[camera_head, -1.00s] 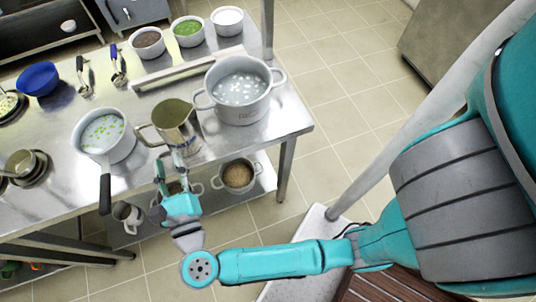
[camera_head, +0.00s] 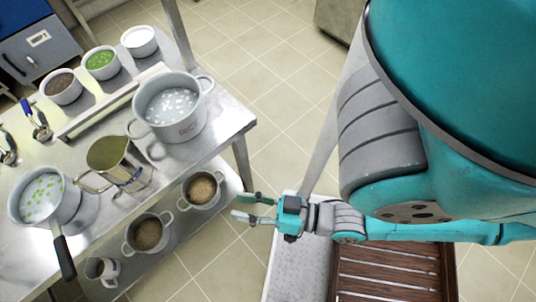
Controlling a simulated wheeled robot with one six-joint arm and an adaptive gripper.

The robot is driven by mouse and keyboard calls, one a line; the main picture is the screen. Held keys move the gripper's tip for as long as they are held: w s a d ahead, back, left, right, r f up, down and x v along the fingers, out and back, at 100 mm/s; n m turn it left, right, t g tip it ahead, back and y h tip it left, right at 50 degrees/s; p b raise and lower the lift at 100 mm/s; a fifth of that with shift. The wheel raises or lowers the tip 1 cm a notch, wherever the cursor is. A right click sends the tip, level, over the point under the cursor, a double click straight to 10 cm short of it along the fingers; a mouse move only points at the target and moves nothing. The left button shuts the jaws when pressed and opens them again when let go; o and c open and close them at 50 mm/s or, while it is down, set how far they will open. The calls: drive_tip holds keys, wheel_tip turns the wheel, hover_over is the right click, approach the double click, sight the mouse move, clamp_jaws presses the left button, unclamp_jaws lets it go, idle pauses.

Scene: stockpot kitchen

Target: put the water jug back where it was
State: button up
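The water jug (camera_head: 121,166), a metal pitcher with a handle on its left, stands upright on the steel table (camera_head: 140,213). It is between the saucepan and the large stockpot. My gripper (camera_head: 250,207) is to the right of the jug, out past the table's front edge. Its two fingers point left toward the table and are spread apart with nothing between them. The jug is clear of the gripper.
A stockpot (camera_head: 176,121) of whitish liquid and a saucepan (camera_head: 64,203) with a dark handle flank the jug. Bowls (camera_head: 102,63) line the back. Two pots (camera_head: 201,188) and a mug (camera_head: 101,269) sit on the lower shelf. Tiled floor (camera_head: 262,104) is open.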

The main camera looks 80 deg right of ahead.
drive_tip(key=s+f+n+g, duration=0.1)
drive_tip(key=s+n+g, duration=0.1)
drive_tip(key=s, duration=0.1)
drive_tip(key=s+f+n+g, duration=0.1)
drive_tip(key=s, duration=0.1)
drive_tip(key=shift+d+f+h, duration=0.15)
drive_tip(key=shift+f+h, duration=0.15)
drive_tip(key=shift+f, duration=0.05)
